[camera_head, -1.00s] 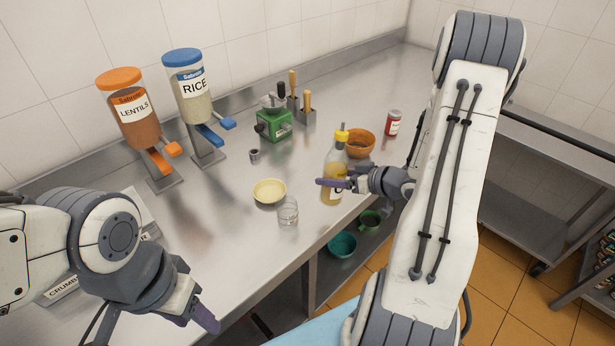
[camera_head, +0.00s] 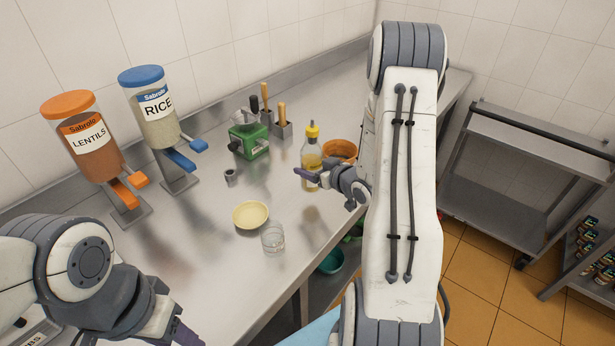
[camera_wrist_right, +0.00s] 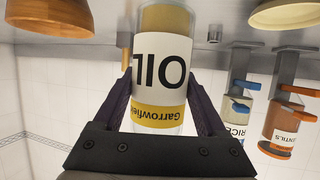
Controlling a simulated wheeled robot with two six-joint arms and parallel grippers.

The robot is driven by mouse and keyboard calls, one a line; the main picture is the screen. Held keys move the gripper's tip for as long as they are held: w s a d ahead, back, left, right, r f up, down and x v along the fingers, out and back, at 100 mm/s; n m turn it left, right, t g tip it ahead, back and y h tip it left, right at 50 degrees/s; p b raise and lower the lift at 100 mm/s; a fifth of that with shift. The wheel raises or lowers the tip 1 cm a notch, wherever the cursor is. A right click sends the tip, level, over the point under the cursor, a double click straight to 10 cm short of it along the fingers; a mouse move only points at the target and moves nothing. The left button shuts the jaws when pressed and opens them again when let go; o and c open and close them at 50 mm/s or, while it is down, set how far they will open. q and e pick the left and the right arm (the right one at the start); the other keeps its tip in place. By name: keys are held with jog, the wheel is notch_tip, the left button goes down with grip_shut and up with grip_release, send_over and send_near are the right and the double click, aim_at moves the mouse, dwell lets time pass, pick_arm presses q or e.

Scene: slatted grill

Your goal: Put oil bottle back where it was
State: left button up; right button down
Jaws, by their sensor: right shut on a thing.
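The oil bottle (camera_head: 311,152) has a yellow cap and pale yellow oil in it. It is upright at the counter's front part, just left of the orange bowl; I cannot tell whether its base touches the counter. My right gripper (camera_head: 307,178) is shut around its lower part. In the right wrist view, which is upside down, the bottle's OIL label (camera_wrist_right: 162,65) lies between the two purple fingers of that gripper (camera_wrist_right: 163,82). My left gripper (camera_head: 186,336) is at the bottom edge, away from the bottle, partly cut off.
The steel counter (camera_head: 205,260) holds a yellow bowl (camera_head: 250,215), a glass (camera_head: 273,240), a green grinder (camera_head: 248,142), the orange bowl (camera_head: 341,151) and lentil (camera_head: 92,140) and rice (camera_head: 155,110) dispensers. A steel cart (camera_head: 510,190) stands at the right.

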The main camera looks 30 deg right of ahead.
jog(key=shift+w+a+f, duration=0.4)
jog(key=shift+w+a, duration=0.2)
jog(key=shift+w, duration=0.2)
jog(key=shift+f, duration=0.25)
notch_tip(320, 180, down, 4)
jog(key=shift+r+p, duration=0.25)
jog(key=shift+p, duration=0.4)
jog(key=shift+f, duration=0.1)
jog(key=shift+f+b, duration=0.25)
jog(key=shift+b, duration=0.05)
grip_release()
jog(key=shift+r, duration=0.1)
